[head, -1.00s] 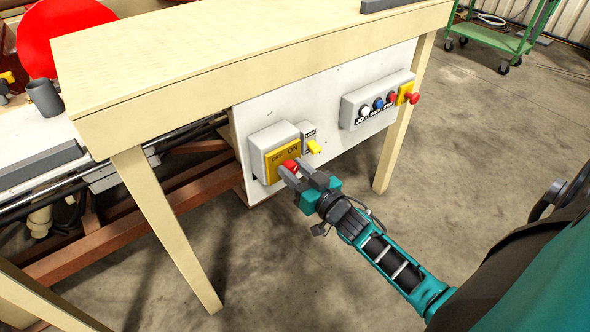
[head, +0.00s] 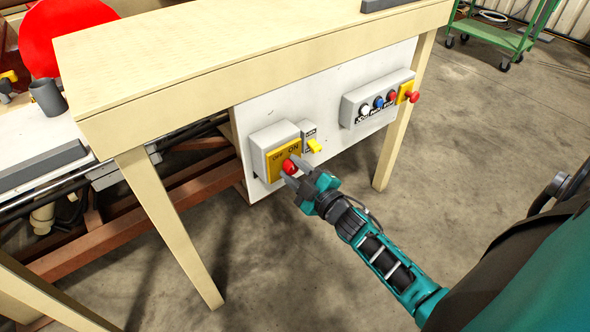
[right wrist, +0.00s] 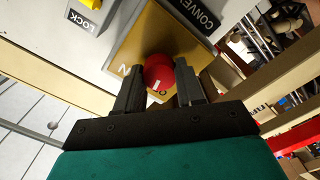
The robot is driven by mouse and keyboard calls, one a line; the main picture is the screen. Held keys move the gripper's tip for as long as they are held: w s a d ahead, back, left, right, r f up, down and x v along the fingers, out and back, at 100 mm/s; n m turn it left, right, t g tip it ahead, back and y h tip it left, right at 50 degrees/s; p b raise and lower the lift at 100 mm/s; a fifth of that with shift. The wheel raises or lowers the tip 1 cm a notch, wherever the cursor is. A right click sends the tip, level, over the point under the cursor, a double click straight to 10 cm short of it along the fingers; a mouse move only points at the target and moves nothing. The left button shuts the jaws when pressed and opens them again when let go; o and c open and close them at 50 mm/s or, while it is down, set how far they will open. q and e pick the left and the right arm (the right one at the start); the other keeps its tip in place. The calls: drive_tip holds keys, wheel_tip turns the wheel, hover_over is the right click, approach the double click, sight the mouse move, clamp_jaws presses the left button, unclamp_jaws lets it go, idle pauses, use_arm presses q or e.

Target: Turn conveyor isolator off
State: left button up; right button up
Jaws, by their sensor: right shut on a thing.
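The conveyor isolator (head: 268,150) is a grey box with a yellow plate marked OFF and ON, fixed to the white panel under the table. Its red knob (head: 289,167) sits on the lower part of the plate. My right gripper (head: 297,174) is at the knob, with its fingers shut on it. In the right wrist view the red knob (right wrist: 159,73) shows between the two dark fingers (right wrist: 160,90), with a small white mark on its face. Part of the ON lettering is hidden there by a finger. My left gripper is not in view.
A small grey lock box with a yellow lever (head: 314,146) is just right of the isolator. A grey button box (head: 376,100) and a red button on a yellow plate (head: 412,96) are further right. Table legs (head: 170,225) flank the panel.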

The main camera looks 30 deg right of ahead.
drive_tip(key=n, duration=0.2)
drive_tip(key=shift+n, duration=0.4)
drive_tip(key=shift+n+b, duration=0.3)
drive_tip(key=shift+n, duration=1.2)
drive_tip(key=o, duration=1)
drive_tip(key=shift+o, duration=0.2)
